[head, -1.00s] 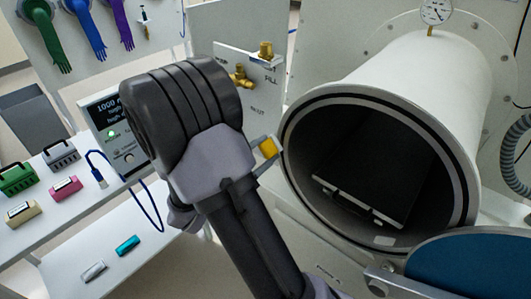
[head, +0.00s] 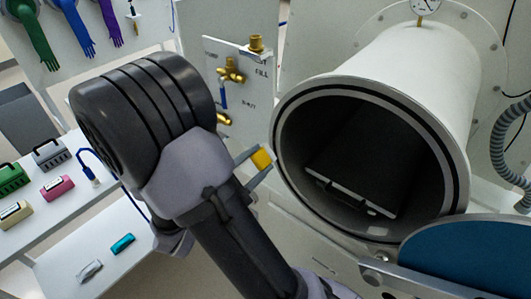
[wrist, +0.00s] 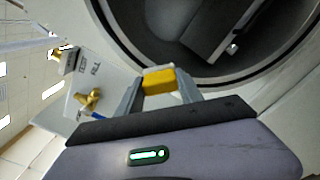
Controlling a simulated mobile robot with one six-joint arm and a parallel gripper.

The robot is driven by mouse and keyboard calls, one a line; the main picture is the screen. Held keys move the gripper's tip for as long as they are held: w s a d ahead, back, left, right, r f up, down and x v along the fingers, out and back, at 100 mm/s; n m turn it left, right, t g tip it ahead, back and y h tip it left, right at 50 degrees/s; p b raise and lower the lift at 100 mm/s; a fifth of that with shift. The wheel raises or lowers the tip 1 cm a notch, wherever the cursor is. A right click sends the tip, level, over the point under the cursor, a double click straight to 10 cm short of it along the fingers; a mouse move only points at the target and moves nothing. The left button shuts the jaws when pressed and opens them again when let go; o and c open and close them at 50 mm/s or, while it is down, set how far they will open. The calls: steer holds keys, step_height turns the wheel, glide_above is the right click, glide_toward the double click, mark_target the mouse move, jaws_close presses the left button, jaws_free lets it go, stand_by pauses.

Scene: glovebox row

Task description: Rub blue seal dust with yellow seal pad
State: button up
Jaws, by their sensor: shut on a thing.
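My gripper (head: 257,163) is shut on the yellow seal pad (head: 261,158), a small yellow block between its two fingers. In the wrist view the pad (wrist: 158,80) sits between the fingertips, close to the rim of the round port. The port's black seal ring (head: 457,165) runs around its open mouth. In the head view the pad overlaps or nearly meets the left edge of the rim; I cannot tell whether it touches. I make out no blue dust on the visible part of the seal.
The blue door (head: 475,262) stands open at lower right. A dark tray (head: 350,190) lies inside the port. Brass valves (head: 231,74) are on a panel left of the port. Colored blocks (head: 57,188) lie on a white bench at left. Gloves hang behind.

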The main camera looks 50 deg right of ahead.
steer(key=shift+a, duration=0.7)
steer(key=shift+s+a+p, duration=0.15)
steer(key=shift+a+p, duration=0.25)
steer(key=shift+a, duration=1.15)
steer(key=w+f+b, duration=0.4)
steer(key=f+b, duration=0.2)
steer(key=d+r, duration=0.1)
steer(key=d, duration=0.5)
steer(key=shift+w+d, duration=0.25)
steer(key=shift+d, duration=0.05)
steer(key=shift+w+d, duration=0.1)
steer(key=shift+d, duration=1.05)
